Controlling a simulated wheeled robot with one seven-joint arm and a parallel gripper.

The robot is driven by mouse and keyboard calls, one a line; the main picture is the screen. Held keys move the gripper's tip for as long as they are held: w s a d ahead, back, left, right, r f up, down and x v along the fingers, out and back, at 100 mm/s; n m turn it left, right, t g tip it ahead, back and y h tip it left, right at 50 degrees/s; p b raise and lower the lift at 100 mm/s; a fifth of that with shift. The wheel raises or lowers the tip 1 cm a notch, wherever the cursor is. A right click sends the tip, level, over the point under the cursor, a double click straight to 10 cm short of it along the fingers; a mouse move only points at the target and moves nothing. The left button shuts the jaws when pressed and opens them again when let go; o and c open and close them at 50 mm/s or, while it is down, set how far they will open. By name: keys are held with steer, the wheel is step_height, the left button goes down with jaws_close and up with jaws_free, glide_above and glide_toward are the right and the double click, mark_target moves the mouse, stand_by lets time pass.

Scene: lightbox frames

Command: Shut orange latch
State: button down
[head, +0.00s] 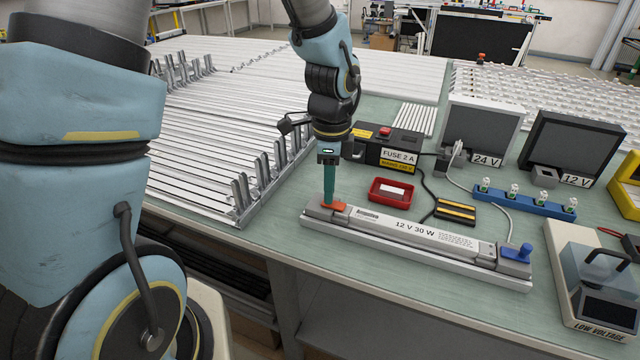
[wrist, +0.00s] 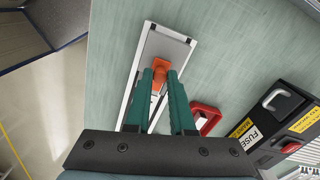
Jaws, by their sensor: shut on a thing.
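The orange latch (head: 334,206) sits at the left end of the grey 12 V 30 W unit (head: 400,227) on the bench. It also shows in the wrist view (wrist: 160,71), between the fingertips. My gripper (head: 329,200) points down over that end, its green fingers (wrist: 159,84) shut on the orange latch. The fingers cover part of the latch, so its exact angle is hard to tell.
A red tray (head: 391,191) and a black fuse box (head: 390,148) stand just behind the unit. Metal profiles (head: 215,140) fill the bench to the left. A blue connector rail (head: 525,200) and a low-voltage device (head: 598,285) are at the right.

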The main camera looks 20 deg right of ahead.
steer(key=c, duration=0.8)
jaws_free()
steer(key=shift+s+d, duration=0.15)
steer(key=shift+o, duration=0.2)
step_height(320, 180, up, 11)
steer(key=b, duration=0.1)
steer(key=shift+f, duration=0.1)
steer(key=w+a+f+n, duration=0.1)
steer(key=a+f+n, duration=0.1)
steer(key=a+n, duration=0.9)
steer(key=w+a+f+n+t, duration=0.1)
steer(key=w+a+f+n, duration=0.1)
steer(key=a+n, duration=0.9)
steer(key=a+f, duration=0.1)
steer(key=a, duration=0.4)
steer(key=shift+w+a+f+n+t, duration=0.15)
steer(key=shift+w+f+n+t, duration=0.05)
steer(key=shift+n+t, duration=0.1)
